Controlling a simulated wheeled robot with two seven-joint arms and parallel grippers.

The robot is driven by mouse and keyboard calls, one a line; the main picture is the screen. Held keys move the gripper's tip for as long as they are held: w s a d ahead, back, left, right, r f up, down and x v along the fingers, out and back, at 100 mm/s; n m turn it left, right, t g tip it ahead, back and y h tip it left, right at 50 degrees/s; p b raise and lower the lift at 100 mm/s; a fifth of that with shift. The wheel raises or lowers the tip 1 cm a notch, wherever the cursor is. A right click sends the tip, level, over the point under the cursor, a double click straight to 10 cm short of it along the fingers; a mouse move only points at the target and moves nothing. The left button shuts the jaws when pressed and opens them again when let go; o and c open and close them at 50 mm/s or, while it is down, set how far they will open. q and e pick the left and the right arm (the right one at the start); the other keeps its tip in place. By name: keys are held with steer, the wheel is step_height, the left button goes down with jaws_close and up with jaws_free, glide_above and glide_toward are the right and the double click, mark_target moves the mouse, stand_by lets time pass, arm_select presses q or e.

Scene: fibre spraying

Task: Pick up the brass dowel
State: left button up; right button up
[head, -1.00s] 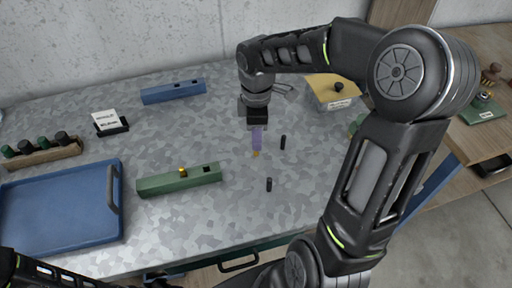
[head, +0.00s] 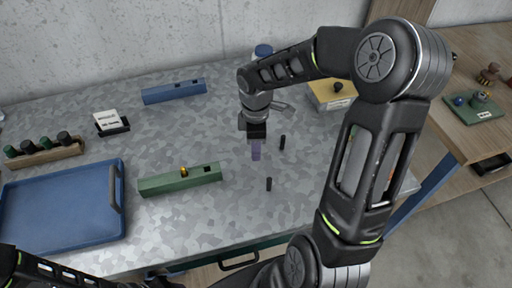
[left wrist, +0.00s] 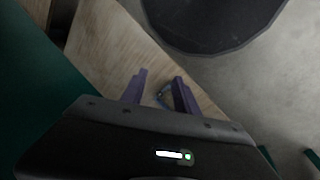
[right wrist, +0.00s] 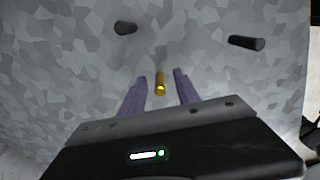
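The brass dowel (right wrist: 160,83) shows in the right wrist view on the grey speckled tabletop, between the two purple fingers of my right gripper (right wrist: 160,77). The fingers are open, with a gap on each side of the dowel. In the head view my right gripper (head: 256,154) points down at the middle of the table, and the dowel is hidden there behind it. My left gripper (left wrist: 160,75) is open and empty, away from the tabletop, over a wooden surface in the left wrist view.
Two black dowels (head: 282,142) (head: 269,184) stand close to my right gripper. A green block (head: 180,180) with a brass-coloured piece in it lies to the left. A blue tray (head: 60,210), blue block (head: 174,91) and yellow box (head: 330,95) stand further off.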

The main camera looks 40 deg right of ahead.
steer(key=shift+c, duration=0.2)
jaws_close()
steer(key=shift+r, duration=0.15)
stand_by(0.4)
step_height(320, 180, up, 10)
steer(key=shift+f+b, duration=0.1)
steer(key=shift+b, duration=0.5)
steer(key=shift+a, duration=0.1)
